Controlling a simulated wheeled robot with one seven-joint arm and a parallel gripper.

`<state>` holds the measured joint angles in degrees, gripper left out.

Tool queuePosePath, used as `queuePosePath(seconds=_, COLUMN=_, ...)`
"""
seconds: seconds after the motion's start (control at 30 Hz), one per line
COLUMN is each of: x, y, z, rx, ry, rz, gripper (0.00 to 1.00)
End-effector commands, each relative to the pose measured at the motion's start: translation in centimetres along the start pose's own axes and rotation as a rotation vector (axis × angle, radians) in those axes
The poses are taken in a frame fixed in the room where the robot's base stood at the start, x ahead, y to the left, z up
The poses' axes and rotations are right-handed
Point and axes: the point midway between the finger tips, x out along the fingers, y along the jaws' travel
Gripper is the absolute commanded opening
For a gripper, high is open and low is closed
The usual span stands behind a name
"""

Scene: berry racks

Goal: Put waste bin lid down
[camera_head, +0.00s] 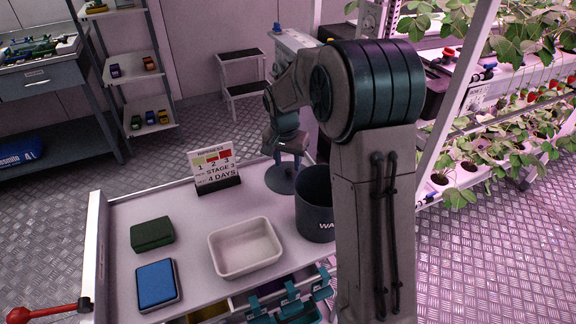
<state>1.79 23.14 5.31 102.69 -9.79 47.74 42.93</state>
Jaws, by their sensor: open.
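The waste bin (316,214) is a dark round bin lettered "WA" at the right of the white trolley top (190,207). Its top looks uncovered, and my arm hides its right side. A dark round disc, apparently the lid (280,183), appears to lie flat on the trolley top just behind and left of the bin. My gripper (284,157) is directly above the disc, pointing down, with its jaws open. I cannot tell whether the fingertips still touch the disc or its handle.
A ripeness sign (215,166), white tray (245,247), dark green block (153,234) and blue-topped scale (157,284) stand on the trolley. Teal clip-like parts (291,302) are at its front edge. Plant racks (467,172) stand right; shelves (131,70) stand behind left.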

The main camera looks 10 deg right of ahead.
Motion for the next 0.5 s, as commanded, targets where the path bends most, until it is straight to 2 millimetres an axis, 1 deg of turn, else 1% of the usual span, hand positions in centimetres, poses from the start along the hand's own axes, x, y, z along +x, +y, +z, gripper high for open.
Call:
queuePosePath(seconds=0.03, x=-1.4, y=-0.1, z=-0.1, rx=-0.001, ry=0.005, rz=-0.004, gripper=0.42)
queuePosePath(seconds=0.1, x=-3.0, y=-0.1, z=-0.1, rx=-0.001, ry=0.005, rz=-0.003, gripper=0.42)
queuePosePath(seconds=0.3, x=-7.0, y=0.0, z=0.0, rx=0.000, ry=0.003, rz=-0.002, gripper=0.42)
queuePosePath(seconds=0.4, x=-8.3, y=0.0, z=0.0, rx=0.000, ry=0.002, rz=-0.001, gripper=0.42)
queuePosePath(seconds=0.5, x=-9.1, y=0.0, z=0.0, rx=0.000, ry=0.001, rz=-0.001, gripper=0.42)
